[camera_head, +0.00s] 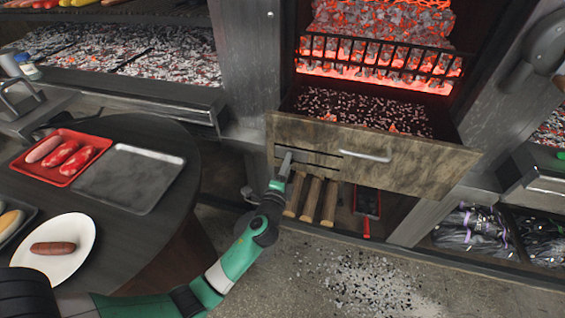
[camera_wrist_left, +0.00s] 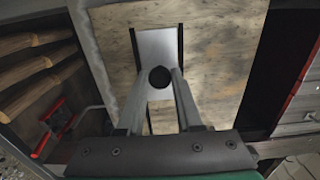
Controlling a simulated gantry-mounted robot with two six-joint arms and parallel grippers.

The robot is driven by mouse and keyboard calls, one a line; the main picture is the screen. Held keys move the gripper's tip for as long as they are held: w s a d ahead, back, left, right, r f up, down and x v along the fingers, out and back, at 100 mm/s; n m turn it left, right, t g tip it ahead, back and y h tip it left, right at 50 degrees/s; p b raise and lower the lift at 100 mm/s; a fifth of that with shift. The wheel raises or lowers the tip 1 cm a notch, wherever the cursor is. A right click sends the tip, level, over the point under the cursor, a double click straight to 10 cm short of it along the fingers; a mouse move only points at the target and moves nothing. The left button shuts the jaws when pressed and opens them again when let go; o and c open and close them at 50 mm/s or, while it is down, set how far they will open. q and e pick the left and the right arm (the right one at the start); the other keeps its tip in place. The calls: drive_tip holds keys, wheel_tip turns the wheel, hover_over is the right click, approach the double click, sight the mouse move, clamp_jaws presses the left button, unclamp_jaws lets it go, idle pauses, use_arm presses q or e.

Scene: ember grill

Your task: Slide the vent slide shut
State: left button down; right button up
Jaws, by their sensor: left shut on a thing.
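The vent slide is a grey metal plate (camera_wrist_left: 158,46) with a dark round knob (camera_wrist_left: 160,77), set between dark rails on the wooden drawer front (camera_head: 410,172). In the head view it sits at the left part of that front, largely behind my gripper. My left gripper (camera_head: 286,160) reaches up to it from below. In the left wrist view its two fingers (camera_wrist_left: 160,82) are closed on the knob, one on each side. Bare wood shows in the slot below the knob. My right gripper is not in view.
The drawer is pulled out and holds dark ash with glowing bits (camera_head: 350,108). Glowing coals (camera_head: 385,50) burn behind a grate above. Logs (camera_head: 310,199) and a red-handled tool (camera_head: 366,215) lie below. A round table (camera_head: 165,215) with trays and a plate stands left.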

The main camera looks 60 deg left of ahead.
use_arm(q)
drive_tip(key=c, duration=1)
unclamp_jaws()
drive_tip(key=shift+s+a, duration=0.1)
drive_tip(key=shift+a, duration=0.05)
drive_tip(key=o, duration=0.4)
drive_tip(key=shift+s+a, duration=0.15)
drive_tip(key=p+v, duration=0.1)
drive_tip(key=v, duration=1)
drive_tip(key=shift+s+d+p, duration=0.1)
drive_tip(key=shift+d+p, duration=0.2)
